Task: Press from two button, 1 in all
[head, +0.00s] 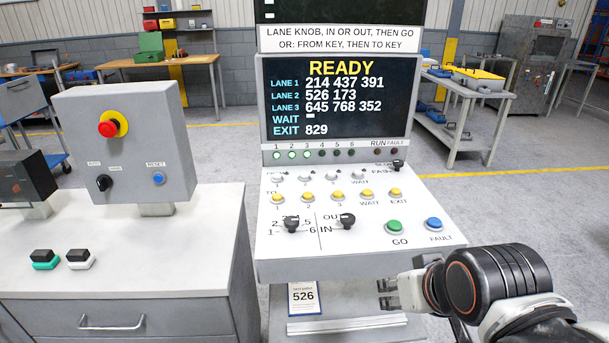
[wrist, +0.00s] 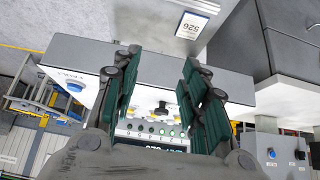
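The control panel (head: 360,240) slopes below a lit screen. Its upper key row holds pale round buttons; the FROM two button (head: 304,177) is second from the left, above the yellow TO row. The row label is partly hard to read. My gripper (head: 386,292) is in front of the panel's lower front edge, below the green GO button (head: 395,227) and apart from the keys. In the wrist view, the two fingers (wrist: 161,62) stand apart with nothing between them. There the panel (wrist: 72,56) appears upside down, and the fingers hide part of its keys.
Two black knobs (head: 291,225) (head: 347,220) stand up in front of the yellow keys. The blue FAULT button (head: 433,224) is at the right. A 526 tag (head: 303,297) hangs below the panel.

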